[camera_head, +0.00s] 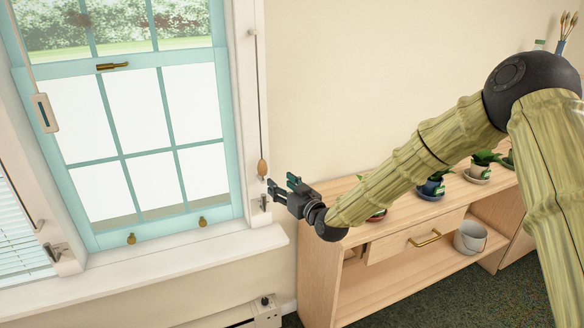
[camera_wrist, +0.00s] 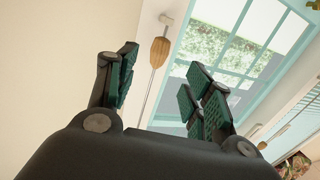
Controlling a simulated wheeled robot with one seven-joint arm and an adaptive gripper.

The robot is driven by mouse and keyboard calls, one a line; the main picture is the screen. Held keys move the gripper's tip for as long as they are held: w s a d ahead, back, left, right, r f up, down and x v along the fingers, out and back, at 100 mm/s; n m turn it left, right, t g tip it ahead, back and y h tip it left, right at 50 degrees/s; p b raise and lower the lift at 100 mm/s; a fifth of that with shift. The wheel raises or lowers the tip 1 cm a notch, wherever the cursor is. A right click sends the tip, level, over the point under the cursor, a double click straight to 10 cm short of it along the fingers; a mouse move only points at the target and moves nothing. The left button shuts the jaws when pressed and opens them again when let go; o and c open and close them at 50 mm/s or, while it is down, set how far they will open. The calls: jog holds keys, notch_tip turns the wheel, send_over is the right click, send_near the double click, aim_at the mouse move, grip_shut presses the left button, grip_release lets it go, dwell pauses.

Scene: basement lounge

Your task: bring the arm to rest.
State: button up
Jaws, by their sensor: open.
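My gripper (camera_head: 283,188) is at the end of my outstretched arm, near the right side of the window frame. It is open and empty. In the wrist view my gripper (camera_wrist: 160,85) shows its two green-padded fingers spread apart. A wooden cord pull (camera_head: 262,168) hangs on a cord beside the window, just above and left of the fingertips in the head view. In the wrist view the cord pull (camera_wrist: 159,52) appears beyond the gap between the fingers; I cannot tell how far off it is.
A teal sash window (camera_head: 150,120) with a white sill (camera_head: 150,262) is on the left. Below my arm stands a wooden cabinet (camera_head: 395,245) with a drawer, several potted plants on top and a bucket (camera_head: 471,238) on its shelf. A low heater (camera_head: 262,310) is below the sill.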

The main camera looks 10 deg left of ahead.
jog(key=s+d+f+m+g+h+p, duration=0.1)
jog(key=s+d+f+m+g+h, duration=0.1)
jog(key=s+d+f, duration=0.6)
jog(key=s+d+f+m+g+h, duration=0.1)
jog(key=s+d+f+g+h, duration=0.1)
jog(key=s+f, duration=0.75)
jog(key=s+d+f+m+g+h+p, duration=0.15)
jog(key=s+d+f, duration=0.35)
jog(key=f, duration=0.8)
jog(key=s+d+f+m+g+h, duration=0.1)
jog(key=s+d+f+g+h, duration=0.1)
jog(key=s+d, duration=0.4)
jog(key=s+d+f+m+g+h, duration=0.1)
jog(key=s+d, duration=0.5)
jog(key=s, duration=1)
jog(key=s+d+f+m+g+h, duration=0.2)
jog(key=s+d, duration=0.5)
jog(key=s, duration=0.4)
notch_tip(320, 180, down, 2)
jog(key=g+h+p, duration=0.1)
jog(key=g, duration=0.2)
jog(key=shift+s, duration=0.2)
jog(key=shift+d+f, duration=0.1)
